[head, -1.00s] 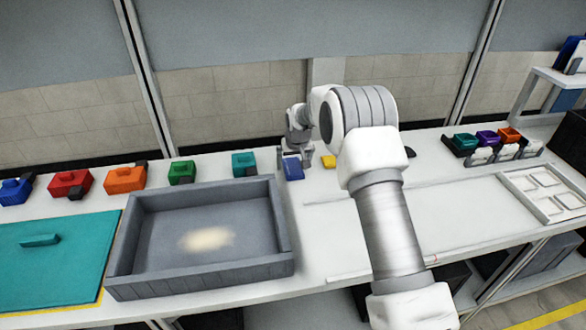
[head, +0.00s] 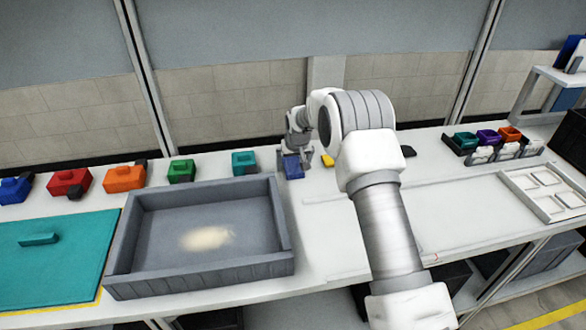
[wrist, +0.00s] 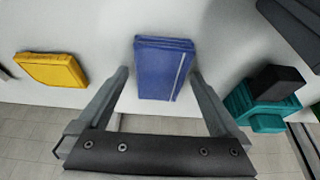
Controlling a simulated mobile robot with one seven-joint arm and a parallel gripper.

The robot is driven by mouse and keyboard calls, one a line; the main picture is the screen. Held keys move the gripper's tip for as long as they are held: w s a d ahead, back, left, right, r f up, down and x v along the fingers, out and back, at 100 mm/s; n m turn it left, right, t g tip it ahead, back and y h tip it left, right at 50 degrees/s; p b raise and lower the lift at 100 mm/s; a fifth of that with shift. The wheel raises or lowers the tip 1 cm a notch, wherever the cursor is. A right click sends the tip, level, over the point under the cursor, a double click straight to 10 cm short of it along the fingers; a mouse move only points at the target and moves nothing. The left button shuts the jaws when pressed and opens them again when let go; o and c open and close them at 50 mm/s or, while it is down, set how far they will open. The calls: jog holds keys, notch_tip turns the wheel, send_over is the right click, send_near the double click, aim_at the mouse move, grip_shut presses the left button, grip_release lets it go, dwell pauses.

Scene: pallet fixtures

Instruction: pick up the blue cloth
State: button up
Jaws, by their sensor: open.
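The blue cloth (head: 292,167) lies folded on the white table, just right of the grey tray's back corner in the head view. In the wrist view the blue cloth (wrist: 163,68) is a flat folded rectangle with a pale stripe near its right edge. My gripper (head: 294,165) is above and around it in the head view. In the wrist view my open gripper (wrist: 160,75) has one finger on each side of the cloth, with gaps between. Whether the fingertips are down at table height I cannot tell.
A yellow cloth (wrist: 52,71) lies to one side and a teal block (wrist: 262,105) with a black part to the other. The grey tray (head: 200,285) stands at front left. Several coloured blocks line the back. The table right of my arm (head: 460,215) is mostly clear.

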aim_at(294, 166)
jog(key=c, duration=1.3)
jog(key=shift+r, duration=0.1)
jog(key=shift+r+p, duration=0.15)
jog(key=shift+p, duration=0.25)
notch_tip(294, 166, up, 5)
jog(key=shift+f, duration=0.2)
jog(key=s+d+r, duration=0.2)
jog(key=d, duration=0.1)
jog(key=s+d+r, duration=0.2)
jog(key=s+d, duration=0.1)
jog(key=s+d+r, duration=0.2)
jog(key=d, duration=0.1)
jog(key=shift+s+r+b, duration=0.2)
jog(key=shift+b, duration=0.1)
